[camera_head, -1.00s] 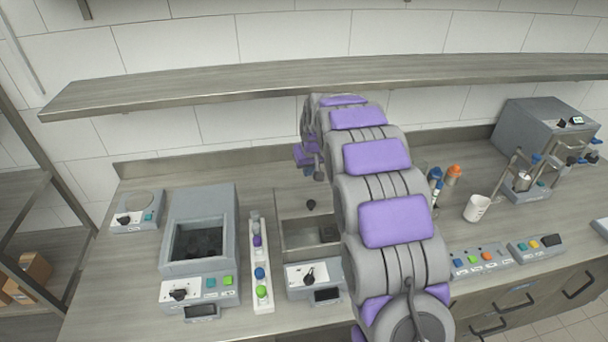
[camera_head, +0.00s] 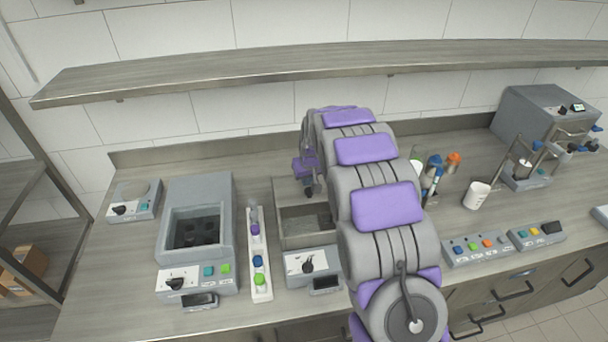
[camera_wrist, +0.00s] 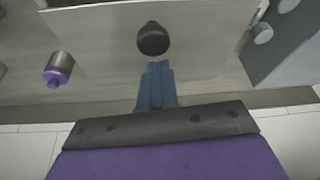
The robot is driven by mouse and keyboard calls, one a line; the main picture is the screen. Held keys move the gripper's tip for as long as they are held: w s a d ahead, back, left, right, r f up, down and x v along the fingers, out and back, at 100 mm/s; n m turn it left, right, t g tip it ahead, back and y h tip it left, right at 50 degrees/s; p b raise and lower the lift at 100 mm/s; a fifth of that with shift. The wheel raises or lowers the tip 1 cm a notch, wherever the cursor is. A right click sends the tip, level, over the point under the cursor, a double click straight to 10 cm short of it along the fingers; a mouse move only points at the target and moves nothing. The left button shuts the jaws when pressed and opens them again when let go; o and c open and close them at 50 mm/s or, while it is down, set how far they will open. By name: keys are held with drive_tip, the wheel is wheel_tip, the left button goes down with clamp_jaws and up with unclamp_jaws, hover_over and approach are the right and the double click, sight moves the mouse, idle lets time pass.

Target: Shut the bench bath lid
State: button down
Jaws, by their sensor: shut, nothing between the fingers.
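The bench bath (camera_head: 305,263) is the grey box with a dial on its front, left of my arm. Its basin (camera_head: 308,222) is uncovered. Its flat grey lid (camera_head: 284,190) is open, at the rear of the basin. In the wrist view the lid (camera_wrist: 100,45) shows as a pale panel with a dark round knob (camera_wrist: 153,39). My gripper (camera_head: 309,192) is at the lid, in front of where the knob is in the head view. Its blue fingers (camera_wrist: 157,66) are shut and empty, close to the knob; I cannot tell if they touch it.
A bottle rack (camera_head: 258,262) and a second bath (camera_head: 172,240) stand to the left. Pipettes, bottles and a white cup (camera_head: 476,196) stand to the right of my arm. A shelf (camera_head: 250,75) runs above the bench.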

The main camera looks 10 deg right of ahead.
drive_tip(key=shift+s, duration=0.2)
drive_tip(key=s, duration=1.2)
drive_tip(key=shift+f, duration=0.15)
idle(0.4)
